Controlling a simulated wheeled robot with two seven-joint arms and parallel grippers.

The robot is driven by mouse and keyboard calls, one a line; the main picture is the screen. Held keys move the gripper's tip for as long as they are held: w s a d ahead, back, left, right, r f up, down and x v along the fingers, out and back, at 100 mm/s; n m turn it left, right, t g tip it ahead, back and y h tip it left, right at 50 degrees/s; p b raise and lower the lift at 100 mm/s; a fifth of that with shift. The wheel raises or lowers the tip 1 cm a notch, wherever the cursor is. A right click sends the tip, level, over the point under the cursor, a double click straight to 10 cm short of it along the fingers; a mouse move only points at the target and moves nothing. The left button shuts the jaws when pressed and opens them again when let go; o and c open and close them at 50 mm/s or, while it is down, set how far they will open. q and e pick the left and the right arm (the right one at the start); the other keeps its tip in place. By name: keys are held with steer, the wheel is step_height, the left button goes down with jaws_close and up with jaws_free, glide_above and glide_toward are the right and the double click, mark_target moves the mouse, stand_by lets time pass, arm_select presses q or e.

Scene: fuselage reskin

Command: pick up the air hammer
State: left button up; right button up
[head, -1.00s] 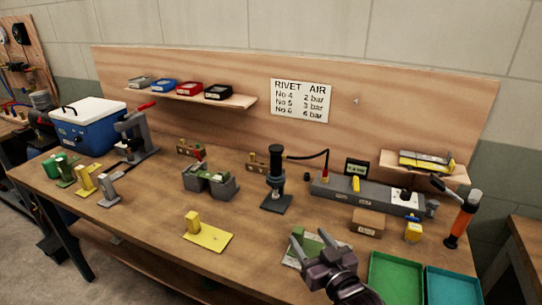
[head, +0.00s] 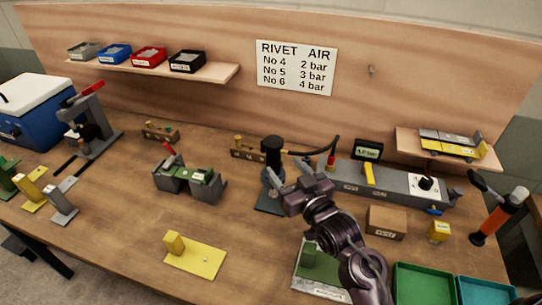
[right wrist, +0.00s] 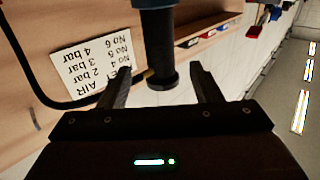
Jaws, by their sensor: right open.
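The air hammer (head: 272,152) is a dark upright tool with a round black top, standing on a dark stand (head: 268,208) at mid-bench. A black hose runs from it to the right. My right gripper (head: 288,178) is open, just in front and to the right of the hammer, and partly covers it. In the right wrist view, the hammer's dark blue-grey body (right wrist: 158,45) stands in line with the gap between the open fingers (right wrist: 162,88). I cannot tell whether a finger touches it. My left gripper is out of view.
A long grey unit with a yellow lever (head: 385,182) and a small gauge (head: 368,150) sit right of the hammer. A cardboard box (head: 386,222), green tray (head: 424,285) and orange-handled tool (head: 500,215) lie further right. A grey-green fixture (head: 190,180) is left.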

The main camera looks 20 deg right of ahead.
mark_target(278, 157)
steer(key=shift+w+a+r, duration=0.1)
steer(key=shift+w+r, duration=0.05)
steer(key=shift+w, duration=0.4)
steer(key=w+p, duration=0.1)
steer(key=w, duration=0.1)
steer(key=w+a+p, duration=0.1)
steer(key=w, duration=0.2)
steer(key=shift+w, duration=0.25)
steer(key=c, duration=1.1)
